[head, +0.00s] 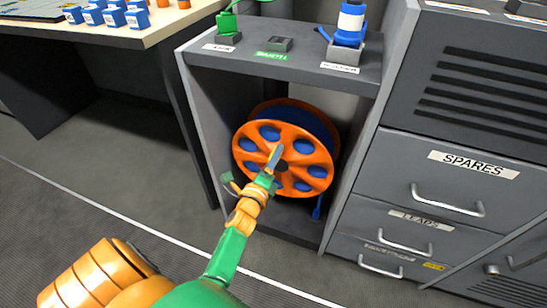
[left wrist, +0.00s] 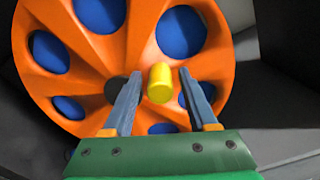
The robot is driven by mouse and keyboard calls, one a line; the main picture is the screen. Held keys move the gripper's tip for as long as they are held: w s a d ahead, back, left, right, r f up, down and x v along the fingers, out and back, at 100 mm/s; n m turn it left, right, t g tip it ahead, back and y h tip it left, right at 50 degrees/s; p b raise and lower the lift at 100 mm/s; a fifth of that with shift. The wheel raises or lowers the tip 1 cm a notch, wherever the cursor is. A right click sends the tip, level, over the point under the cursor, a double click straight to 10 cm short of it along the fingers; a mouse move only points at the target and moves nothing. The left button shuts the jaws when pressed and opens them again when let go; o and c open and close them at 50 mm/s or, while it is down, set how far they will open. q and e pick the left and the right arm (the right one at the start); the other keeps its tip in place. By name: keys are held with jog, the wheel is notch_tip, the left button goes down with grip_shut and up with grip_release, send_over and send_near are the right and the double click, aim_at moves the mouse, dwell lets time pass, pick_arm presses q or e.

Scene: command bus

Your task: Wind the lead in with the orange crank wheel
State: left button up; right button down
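The orange crank wheel (head: 246,150) stands upright on its reel in the open bay of the grey cabinet. Blue shows through its round holes, and a short blue lead end (head: 318,208) hangs at the lower right. In the left wrist view the wheel (left wrist: 135,55) fills much of the picture, and a yellow crank knob (left wrist: 160,83) sticks out from it. My left gripper (head: 269,163) is in front of the wheel. Its fingers (left wrist: 160,78) are open, one on each side of the knob, with visible gaps. The knob is hidden in the head view. My right gripper is not in view.
The cabinet's side walls (head: 202,135) stand close around the reel. On its top shelf (head: 300,68) are a green item, a blue-and-white item (head: 350,22) and labels. Grey drawers (head: 400,180) with handles stand at the right. A table (head: 150,30) with blue blocks is at the upper left.

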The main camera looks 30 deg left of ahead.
pick_arm(q)
jog(key=shift+s, duration=0.2)
jog(key=p+v, duration=0.1)
jog(key=v, duration=0.5)
jog(key=shift+s+d, duration=0.2)
jog(key=shift+s, duration=0.1)
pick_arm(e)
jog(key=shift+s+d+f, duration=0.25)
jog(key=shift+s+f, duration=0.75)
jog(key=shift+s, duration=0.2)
